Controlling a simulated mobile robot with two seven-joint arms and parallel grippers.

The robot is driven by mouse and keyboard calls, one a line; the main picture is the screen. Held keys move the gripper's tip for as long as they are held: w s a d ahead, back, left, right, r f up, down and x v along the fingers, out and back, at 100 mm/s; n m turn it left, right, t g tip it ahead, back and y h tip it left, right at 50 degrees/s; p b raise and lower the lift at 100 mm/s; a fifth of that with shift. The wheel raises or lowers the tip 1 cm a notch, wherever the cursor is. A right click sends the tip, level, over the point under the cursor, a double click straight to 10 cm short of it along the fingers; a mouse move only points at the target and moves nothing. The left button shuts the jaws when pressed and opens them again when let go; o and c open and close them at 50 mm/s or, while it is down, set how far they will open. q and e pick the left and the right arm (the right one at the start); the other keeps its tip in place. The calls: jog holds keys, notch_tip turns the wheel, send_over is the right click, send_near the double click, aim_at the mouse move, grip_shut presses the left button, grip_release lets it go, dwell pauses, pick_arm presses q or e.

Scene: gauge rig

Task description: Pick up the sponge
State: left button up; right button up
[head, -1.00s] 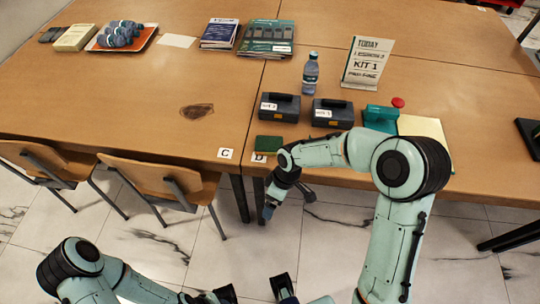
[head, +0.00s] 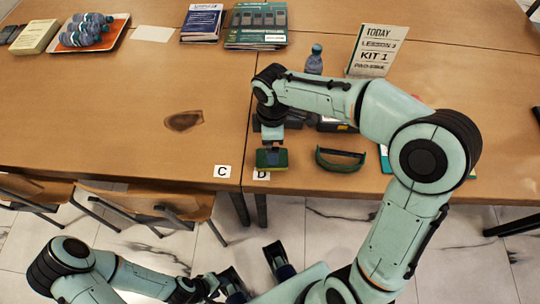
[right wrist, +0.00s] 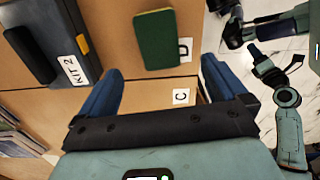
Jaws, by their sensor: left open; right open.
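The sponge (head: 271,160), green with a yellow edge, lies on the table near its front edge, beside the D label (head: 261,175). In the right wrist view its green top (right wrist: 157,40) shows beyond the open fingers, not between them. My right gripper (head: 272,146) is over the table just above the sponge, partly covering it in the head view. In the right wrist view its two blue fingers (right wrist: 162,88) stand wide apart with nothing between them. My left gripper (head: 255,272) is open and empty, low in front of the table.
The KIT 2 case (right wrist: 52,40) stands close to the sponge; my right arm hides most of the cases in the head view. Dark green goggles (head: 340,158) lie right of the sponge. A bottle (head: 314,60) and sign (head: 377,50) stand behind. Table around the brown stain (head: 184,121) is clear.

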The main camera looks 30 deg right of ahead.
aim_at(262, 165)
notch_tip(262, 165, down, 10)
jog(key=shift+d+r+b, duration=0.1)
jog(key=shift+r+b, duration=0.1)
jog(key=shift+b, duration=0.6)
jog(key=shift+c, duration=0.3)
jog(key=shift+w, duration=0.1)
jog(key=c, duration=1)
